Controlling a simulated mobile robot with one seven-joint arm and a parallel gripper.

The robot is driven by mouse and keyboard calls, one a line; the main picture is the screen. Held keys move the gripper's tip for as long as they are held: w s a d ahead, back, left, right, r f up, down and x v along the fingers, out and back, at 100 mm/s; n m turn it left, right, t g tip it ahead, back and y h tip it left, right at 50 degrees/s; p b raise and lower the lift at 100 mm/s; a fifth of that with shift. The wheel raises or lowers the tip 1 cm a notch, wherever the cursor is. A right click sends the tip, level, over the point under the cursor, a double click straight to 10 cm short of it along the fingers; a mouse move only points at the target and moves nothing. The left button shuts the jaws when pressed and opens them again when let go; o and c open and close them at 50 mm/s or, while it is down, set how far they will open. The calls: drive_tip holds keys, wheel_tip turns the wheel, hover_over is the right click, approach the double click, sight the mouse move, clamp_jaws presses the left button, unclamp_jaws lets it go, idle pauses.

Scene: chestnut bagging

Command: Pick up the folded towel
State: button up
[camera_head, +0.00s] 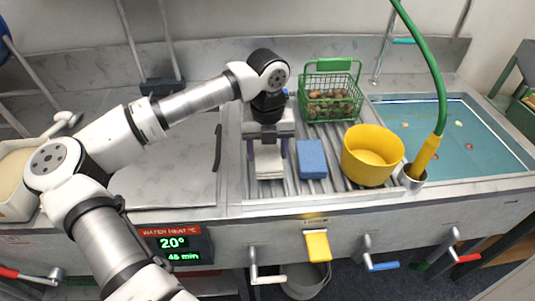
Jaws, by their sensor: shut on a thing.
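The folded towel (268,161) is a small cream-white stack at the left part of the ribbed drain rack. My gripper (268,150) points down over it, with one dark finger on each side of the towel. The gripper is shut on the towel. The towel is upright between the fingers, and its upper part is hidden by the gripper body. I cannot tell whether its lower edge touches the rack.
A blue sponge (312,159) lies just right of the towel. A yellow bucket (371,156) and a green wire basket of chestnuts (331,97) stand on the rack. A water-filled basin (470,140) is at right. The metal counter (165,165) at left is clear.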

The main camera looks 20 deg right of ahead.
sight(268, 154)
wheel_tip(268, 154, up, 19)
drive_tip(key=b, duration=0.2)
drive_tip(key=shift+f, duration=0.2)
